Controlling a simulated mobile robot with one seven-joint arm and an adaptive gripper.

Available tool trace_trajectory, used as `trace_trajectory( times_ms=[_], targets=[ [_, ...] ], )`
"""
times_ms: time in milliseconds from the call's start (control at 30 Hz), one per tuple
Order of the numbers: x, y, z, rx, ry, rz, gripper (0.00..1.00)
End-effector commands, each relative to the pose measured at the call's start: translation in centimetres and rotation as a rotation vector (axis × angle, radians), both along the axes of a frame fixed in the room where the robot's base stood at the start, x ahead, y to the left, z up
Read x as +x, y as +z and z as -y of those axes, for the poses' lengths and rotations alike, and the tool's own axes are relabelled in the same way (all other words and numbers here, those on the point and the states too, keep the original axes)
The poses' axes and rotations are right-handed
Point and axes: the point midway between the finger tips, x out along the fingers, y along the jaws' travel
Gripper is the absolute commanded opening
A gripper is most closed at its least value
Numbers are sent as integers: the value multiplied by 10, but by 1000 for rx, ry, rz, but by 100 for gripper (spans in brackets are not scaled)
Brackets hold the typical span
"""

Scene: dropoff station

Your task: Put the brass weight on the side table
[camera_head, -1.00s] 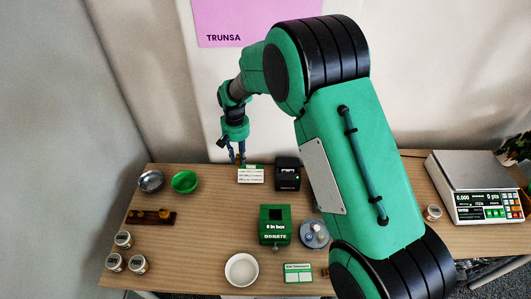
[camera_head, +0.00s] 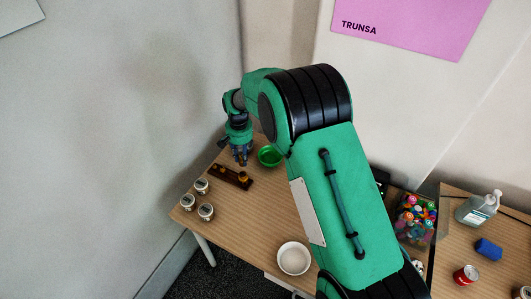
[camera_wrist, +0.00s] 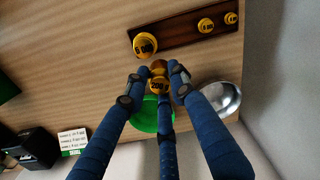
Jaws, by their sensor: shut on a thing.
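My gripper (camera_wrist: 155,80) is shut on a brass weight (camera_wrist: 158,84), a small knobbed gold piece marked with a number, between its blue fingers in the wrist view. In the head view my gripper (camera_head: 241,157) is over the back left of the wooden table (camera_head: 225,225), just behind the dark weight rack (camera_head: 231,177). In the wrist view, other brass weights stand at the rack (camera_wrist: 180,35): a large one (camera_wrist: 145,44) at its left end and smaller ones (camera_wrist: 206,25) to the right. I cannot tell which surface is the side table.
A green bowl (camera_head: 269,156) is close beside my gripper; a steel bowl (camera_wrist: 222,97) shows in the wrist view. Several small jars (camera_head: 202,187) and a white bowl (camera_head: 293,258) are nearer. A second table (camera_head: 455,250) at right, past a gap, holds a bottle (camera_head: 478,207) and a red can (camera_head: 466,274).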

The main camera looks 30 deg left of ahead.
Motion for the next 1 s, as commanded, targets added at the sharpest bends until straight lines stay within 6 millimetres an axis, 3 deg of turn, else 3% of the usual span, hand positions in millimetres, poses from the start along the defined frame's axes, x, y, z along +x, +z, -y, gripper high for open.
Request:
trace_trajectory(
  times_ms=[100, 300, 1000],
  targets=[
    [-17, -7, -22, 0, 17, 0, 0],
    [-30, -11, -39, 1, 29, 0, 0],
    [-32, -20, -41, 0, 30, 1, 0]
  ],
)
